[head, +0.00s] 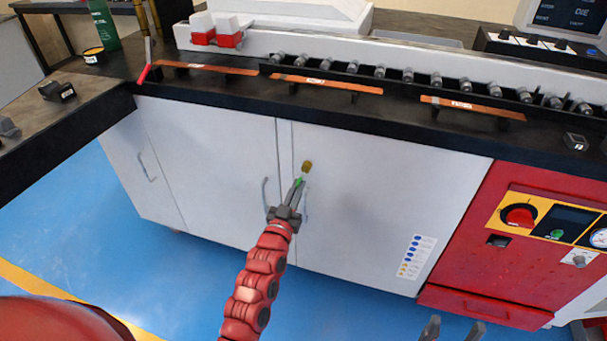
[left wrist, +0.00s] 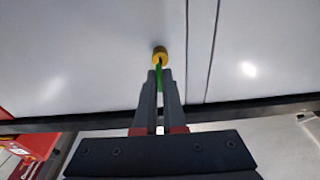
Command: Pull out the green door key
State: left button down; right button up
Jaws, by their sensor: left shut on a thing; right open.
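The green door key (head: 298,183) is between the fingers of my left gripper (head: 297,187), which is shut on it. It also shows in the left wrist view (left wrist: 159,76), where its far end meets the round brass lock (left wrist: 160,54). In the head view the brass lock (head: 307,166) is on the white cabinet door (head: 380,200), just beyond the fingertips. How deep the key sits in the lock is hidden. My right gripper (head: 452,330) is open and empty at the bottom edge of the head view, low in front of the cabinet.
Door handles (head: 265,192) stick out close to my left gripper. Above is a black worktop edge with copper bars (head: 328,84) on it. A red control panel (head: 540,225) is at the right. The blue floor (head: 130,250) in front is clear.

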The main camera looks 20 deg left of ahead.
pick_arm(q)
jog(key=shift+s, duration=0.1)
jog(key=shift+s+a+p, duration=0.1)
jog(key=shift+s+p, duration=0.4)
jog(key=shift+s, duration=1.95)
